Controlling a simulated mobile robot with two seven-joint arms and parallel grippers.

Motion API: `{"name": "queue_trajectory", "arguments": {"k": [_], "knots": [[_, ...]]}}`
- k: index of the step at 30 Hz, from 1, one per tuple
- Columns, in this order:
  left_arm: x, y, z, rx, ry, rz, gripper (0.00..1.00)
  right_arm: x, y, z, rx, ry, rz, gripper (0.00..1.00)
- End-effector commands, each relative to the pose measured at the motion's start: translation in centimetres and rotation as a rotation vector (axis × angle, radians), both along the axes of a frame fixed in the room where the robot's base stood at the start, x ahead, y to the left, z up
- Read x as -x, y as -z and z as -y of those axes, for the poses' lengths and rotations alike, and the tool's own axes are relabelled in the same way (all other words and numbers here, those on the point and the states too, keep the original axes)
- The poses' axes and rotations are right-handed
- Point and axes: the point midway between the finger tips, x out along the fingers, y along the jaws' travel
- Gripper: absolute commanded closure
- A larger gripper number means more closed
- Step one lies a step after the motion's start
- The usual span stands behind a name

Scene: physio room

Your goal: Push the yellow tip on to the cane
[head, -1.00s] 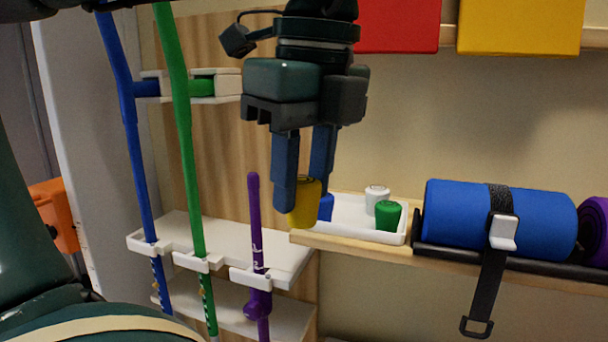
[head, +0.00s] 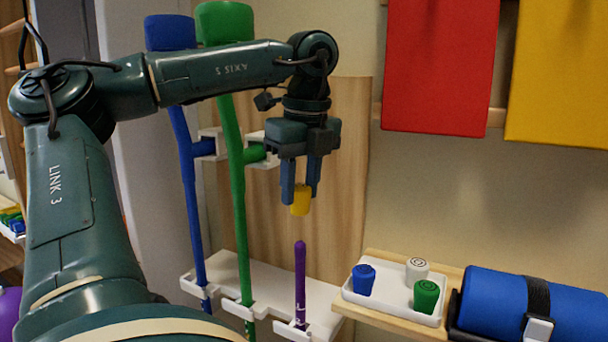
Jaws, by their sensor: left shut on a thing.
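The yellow tip (head: 301,201) is held between the fingers of my left gripper (head: 300,190), which points straight down. The purple cane (head: 300,275) stands upright in a white rack (head: 262,285), its bare rounded end upward. The tip is above the cane's top end, nearly in line with it in the picture, with a visible gap between them. How well they line up in depth I cannot tell. The cane's lower part is out of the frame. My right gripper is not in view.
A blue cane (head: 184,170) and a green cane (head: 235,180) stand in the rack close to the left. A white tray (head: 392,308) with blue, white and green tips is on a shelf at right, near a blue roll (head: 500,305).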

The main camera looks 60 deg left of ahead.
Motion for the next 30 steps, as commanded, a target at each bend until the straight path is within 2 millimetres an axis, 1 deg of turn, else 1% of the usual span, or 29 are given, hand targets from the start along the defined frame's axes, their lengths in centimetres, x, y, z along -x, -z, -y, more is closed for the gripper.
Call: {"name": "queue_trajectory", "arguments": {"k": [9,10,11,15,19,30], "knots": [[0.0,2.6,0.1,0.001,0.0,0.002,0.95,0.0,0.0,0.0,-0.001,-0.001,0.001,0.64],[0.0,3.1,0.0,0.0,-0.001,0.002,0.95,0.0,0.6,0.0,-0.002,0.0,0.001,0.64],[0.0,3.3,0.0,-0.001,-0.001,0.002,0.95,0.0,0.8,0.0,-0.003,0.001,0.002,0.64],[0.0,4.1,0.0,-0.001,-0.001,0.002,0.95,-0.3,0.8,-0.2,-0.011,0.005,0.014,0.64],[0.0,4.4,0.1,-0.001,-0.001,0.003,0.95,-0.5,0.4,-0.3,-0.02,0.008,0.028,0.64],[0.0,4.5,0.1,0.0,-0.001,0.003,0.95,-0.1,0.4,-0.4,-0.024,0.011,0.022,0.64]]}}
